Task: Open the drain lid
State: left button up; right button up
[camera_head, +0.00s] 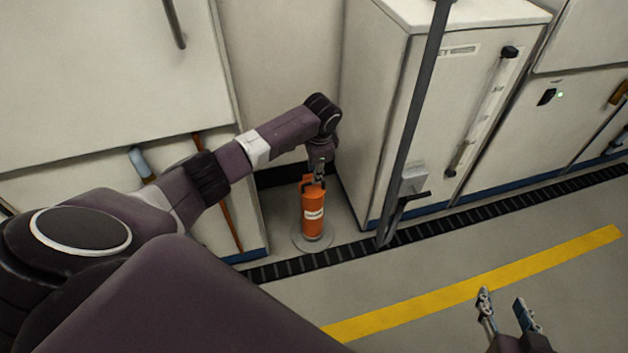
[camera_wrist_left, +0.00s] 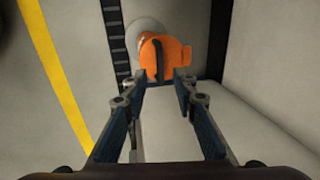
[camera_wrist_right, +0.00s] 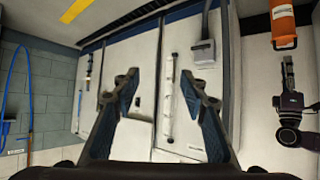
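An orange canister (camera_head: 314,216) with a white label and a dark top handle stands upright on a round grey disc (camera_head: 327,243), which looks like the drain lid. My left gripper (camera_head: 318,172) points down at the canister's top. In the left wrist view, its fingers (camera_wrist_left: 156,88) are spread, with the orange top (camera_wrist_left: 177,55) just beyond the tips; I cannot tell if they touch. The disc (camera_wrist_left: 146,30) also shows behind it there. My right gripper (camera_head: 504,301) is open and empty over the floor at lower right.
A dark slotted channel (camera_head: 350,251) runs along the floor beside the canister. White cabinets (camera_head: 385,110) stand on both sides of its recess. A grey upright pole (camera_head: 415,110) stands to its right. The floor around the yellow stripe (camera_head: 480,290) is clear.

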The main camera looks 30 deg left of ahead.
pick_arm(q)
jog(key=f, duration=0.1)
jog(key=f+b, duration=0.1)
jog(key=f, duration=0.1)
jog(key=f+b, duration=0.1)
jog(key=shift+w+a+f, duration=0.25)
jog(key=shift+w+a, duration=0.05)
jog(key=shift+f, duration=0.15)
pick_arm(e)
jog(key=w+a+r+t+y, duration=0.1)
jog(key=w+r+t, duration=0.1)
jog(key=r, duration=0.3)
jog(key=w+a+r+t, duration=0.1)
jog(key=w+r+t, duration=0.1)
jog(key=r+t, duration=0.2)
jog(key=shift+w+a+r+y, duration=0.35)
jog(key=shift+r+y, duration=0.05)
jog(key=shift+r, duration=0.65)
pick_arm(q)
jog(key=shift+c, duration=0.7)
grip_shut()
